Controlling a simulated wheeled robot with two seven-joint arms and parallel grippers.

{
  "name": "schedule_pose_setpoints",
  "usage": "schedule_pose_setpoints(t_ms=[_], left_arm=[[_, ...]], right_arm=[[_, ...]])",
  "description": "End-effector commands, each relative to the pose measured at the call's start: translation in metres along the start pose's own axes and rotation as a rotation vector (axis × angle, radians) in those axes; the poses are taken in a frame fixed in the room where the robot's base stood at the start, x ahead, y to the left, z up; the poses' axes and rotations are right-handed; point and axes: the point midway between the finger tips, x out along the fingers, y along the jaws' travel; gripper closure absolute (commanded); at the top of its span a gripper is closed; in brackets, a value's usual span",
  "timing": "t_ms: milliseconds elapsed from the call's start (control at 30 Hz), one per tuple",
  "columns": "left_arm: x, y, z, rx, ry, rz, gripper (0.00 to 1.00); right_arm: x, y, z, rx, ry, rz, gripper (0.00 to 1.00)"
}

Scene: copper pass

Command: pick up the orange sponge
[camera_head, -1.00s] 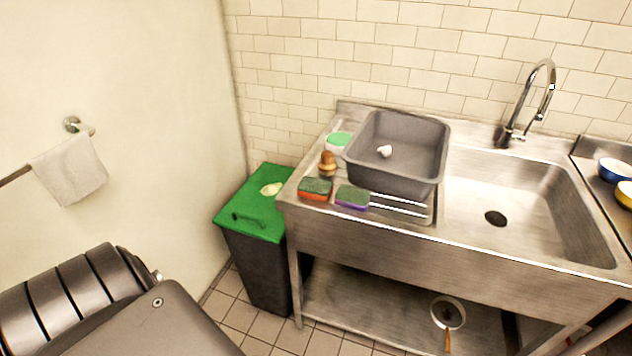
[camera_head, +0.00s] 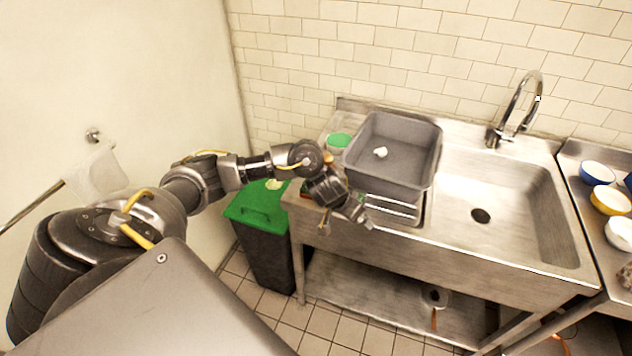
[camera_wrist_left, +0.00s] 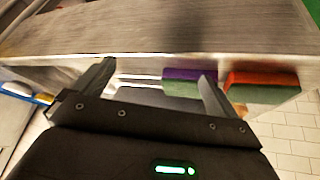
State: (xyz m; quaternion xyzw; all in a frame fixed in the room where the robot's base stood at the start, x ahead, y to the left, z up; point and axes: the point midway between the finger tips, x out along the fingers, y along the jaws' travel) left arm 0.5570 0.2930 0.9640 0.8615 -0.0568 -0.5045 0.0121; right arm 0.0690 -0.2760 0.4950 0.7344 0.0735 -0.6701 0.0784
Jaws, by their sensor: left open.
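The orange sponge (camera_wrist_left: 262,79), orange with a dark green scouring side, lies on the steel drainboard (camera_head: 410,217). In the left wrist view it is just right of my open left gripper (camera_wrist_left: 155,76), outside the fingers. A purple and green sponge (camera_wrist_left: 188,82) shows beside it, in line with the gap between the fingers. In the head view my left gripper (camera_head: 350,220) is over the drainboard's front left part, and my arm mostly hides the sponges. The fingers hold nothing. My right gripper is not in view.
A grey tub (camera_head: 398,160) stands behind on the drainboard, with a green-topped container (camera_head: 338,141) to its left. The sink (camera_head: 500,210) is to the right. A green-lidded bin (camera_head: 258,206) stands left of the counter. Bowls (camera_head: 610,201) sit at far right.

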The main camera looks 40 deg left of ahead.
Motion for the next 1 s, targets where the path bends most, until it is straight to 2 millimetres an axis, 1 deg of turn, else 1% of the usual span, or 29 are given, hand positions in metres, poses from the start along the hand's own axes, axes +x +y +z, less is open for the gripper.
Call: schedule_pose_setpoints(t_ms=[33, 167, 200, 300, 400, 500, 567, 667, 833, 900, 1000], left_arm=[[-0.009, -0.02, -0.01, -0.034, -0.011, -0.036, 0.03], [-0.033, -0.068, -0.023, -0.156, -0.051, -0.127, 0.03], [-0.041, -0.083, -0.026, -0.198, -0.062, -0.157, 0.03], [-0.061, -0.114, -0.031, -0.294, -0.083, -0.22, 0.03], [-0.073, -0.132, -0.031, -0.356, -0.097, -0.26, 0.03], [-0.077, -0.138, -0.031, -0.381, -0.102, -0.273, 0.03], [-0.076, -0.139, -0.03, -0.384, -0.103, -0.275, 0.03], [-0.065, -0.14, -0.027, -0.386, -0.103, -0.273, 0.03], [-0.037, -0.146, -0.022, -0.386, -0.104, -0.272, 0.03], [-0.029, -0.149, -0.021, -0.385, -0.103, -0.272, 0.03], [-0.023, -0.151, -0.021, -0.383, -0.102, -0.272, 0.03]], right_arm=[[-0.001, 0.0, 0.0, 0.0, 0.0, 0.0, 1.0], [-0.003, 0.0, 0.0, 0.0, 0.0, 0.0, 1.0], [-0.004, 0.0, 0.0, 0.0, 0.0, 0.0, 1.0], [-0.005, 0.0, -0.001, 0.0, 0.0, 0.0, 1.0], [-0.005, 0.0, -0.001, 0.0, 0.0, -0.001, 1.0], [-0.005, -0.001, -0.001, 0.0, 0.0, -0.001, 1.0], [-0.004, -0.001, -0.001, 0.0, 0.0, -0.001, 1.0], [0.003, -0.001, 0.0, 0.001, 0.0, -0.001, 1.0], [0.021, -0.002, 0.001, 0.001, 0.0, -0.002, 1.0], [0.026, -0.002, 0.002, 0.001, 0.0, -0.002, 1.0], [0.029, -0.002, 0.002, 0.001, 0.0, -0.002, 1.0]])
